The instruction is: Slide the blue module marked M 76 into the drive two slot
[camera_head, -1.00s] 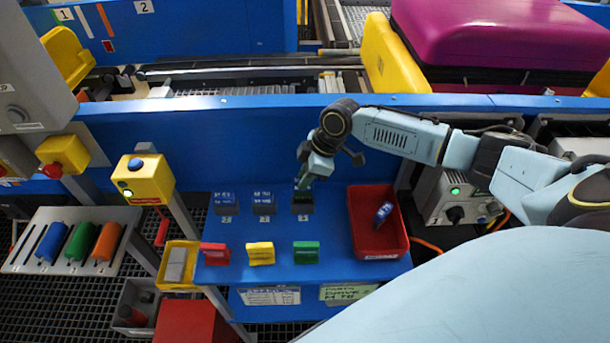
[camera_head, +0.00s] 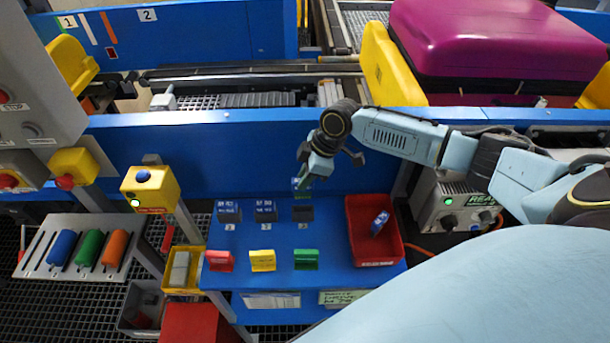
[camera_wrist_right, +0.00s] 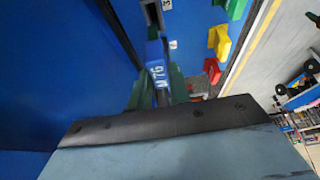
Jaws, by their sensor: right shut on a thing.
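My right gripper (camera_head: 303,183) is shut on a blue module. It hangs just above the rightmost of three black slots (camera_head: 302,213) on the blue bench. In the wrist view the held module (camera_wrist_right: 156,70) reads M 76 between the green fingers; its lower end is toward a dark slot. The left slot (camera_head: 229,217) and the middle slot (camera_head: 265,216) each have a blue module standing in them, their marks too small to read. Number labels lie in front of the slots. Another blue module (camera_head: 380,222) lies tilted in the red bin. My left gripper is not in view.
The red bin (camera_head: 376,263) stands right of the slots. Red (camera_head: 220,261), yellow (camera_head: 262,260) and green (camera_head: 306,260) blocks stand in front of them. The blue conveyor wall (camera_head: 250,150) rises close behind. A grey control box (camera_head: 450,212) is at the right.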

